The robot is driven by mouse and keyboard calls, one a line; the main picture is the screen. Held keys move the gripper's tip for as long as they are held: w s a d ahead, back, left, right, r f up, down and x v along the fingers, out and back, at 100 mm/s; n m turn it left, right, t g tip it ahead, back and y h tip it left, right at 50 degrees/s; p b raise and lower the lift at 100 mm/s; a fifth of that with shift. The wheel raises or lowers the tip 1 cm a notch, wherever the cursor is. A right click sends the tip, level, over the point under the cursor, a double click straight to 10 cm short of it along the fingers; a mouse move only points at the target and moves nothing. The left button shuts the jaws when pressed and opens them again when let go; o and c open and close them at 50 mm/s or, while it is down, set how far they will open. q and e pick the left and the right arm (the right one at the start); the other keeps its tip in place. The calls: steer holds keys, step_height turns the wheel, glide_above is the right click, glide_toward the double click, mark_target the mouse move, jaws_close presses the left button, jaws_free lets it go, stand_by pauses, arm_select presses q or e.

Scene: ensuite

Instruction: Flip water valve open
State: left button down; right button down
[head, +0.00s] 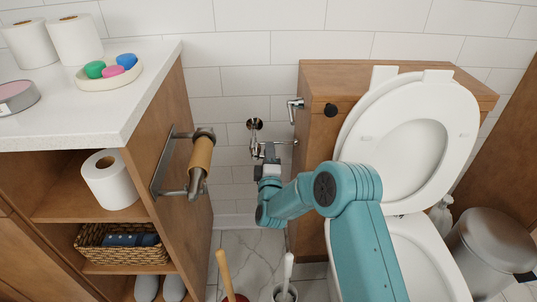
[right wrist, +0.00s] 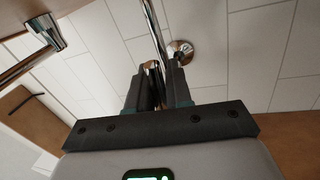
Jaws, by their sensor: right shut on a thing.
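The chrome water valve (head: 254,147) sits low on the tiled wall between the wooden cabinet and the toilet, with a round wall flange (head: 255,124) and a thin pipe toward the toilet. My right gripper (head: 270,155) is at the valve, its teal arm coming in from the lower right. In the right wrist view the two dark fingers (right wrist: 158,82) are shut on a chrome part of the valve (right wrist: 153,70), and the flange (right wrist: 181,49) shows behind to the right. The fingers hide much of the valve, so its handle angle is hard to tell. My left gripper is not in view.
A paper-roll holder (head: 200,157) sticks out from the cabinet side, left of the valve. The toilet (head: 400,145) with its lid up stands right. A plunger (head: 224,272) and a toilet brush (head: 288,270) stand on the marble floor below.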

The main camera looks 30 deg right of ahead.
steer(key=shift+r+n, duration=0.35)
steer(key=shift+n, duration=0.65)
steer(key=c, duration=1.1)
jaws_free()
steer(key=p+v, duration=0.2)
steer(key=v, duration=1.4)
steer(key=shift+s, duration=0.2)
steer(key=shift+d, duration=0.1)
